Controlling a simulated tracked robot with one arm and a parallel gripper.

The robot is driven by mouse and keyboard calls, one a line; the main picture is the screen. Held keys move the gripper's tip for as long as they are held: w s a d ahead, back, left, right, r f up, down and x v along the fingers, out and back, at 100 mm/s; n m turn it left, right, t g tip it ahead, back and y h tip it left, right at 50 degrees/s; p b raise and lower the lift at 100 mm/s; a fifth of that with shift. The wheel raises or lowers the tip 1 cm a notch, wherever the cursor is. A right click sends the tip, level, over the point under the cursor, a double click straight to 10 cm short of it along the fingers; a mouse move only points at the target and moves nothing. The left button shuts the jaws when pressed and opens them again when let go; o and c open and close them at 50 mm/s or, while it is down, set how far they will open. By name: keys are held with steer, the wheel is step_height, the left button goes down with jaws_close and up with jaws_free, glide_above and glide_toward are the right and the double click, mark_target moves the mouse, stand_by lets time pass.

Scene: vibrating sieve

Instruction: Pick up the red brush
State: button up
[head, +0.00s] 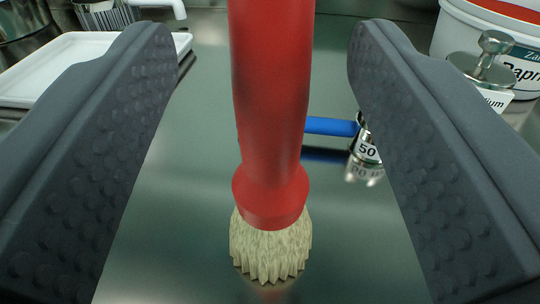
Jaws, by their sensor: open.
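The red brush (270,110) stands upright on the metal surface, with its pale bristles (270,248) down and its red handle rising out of the top of the picture. My gripper (268,150) is open, with one dark studded finger on each side of the brush. A gap shows between the brush and each finger in the picture. The top of the handle is out of view.
A white tray (45,95) is at the back left. A white tub (490,40) and a metal knobbed lid (482,68) are at the back right.

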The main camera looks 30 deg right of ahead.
steer(key=shift+r+b+x, duration=0.15)
steer(key=shift+b+x, duration=0.05)
steer(key=shift+x, duration=1.15)
steer(key=shift+r+b+x, duration=0.1)
steer(key=shift+b+x, duration=0.1)
steer(key=shift+x, duration=1.15)
steer(key=shift+s+d, duration=0.15)
jaws_close()
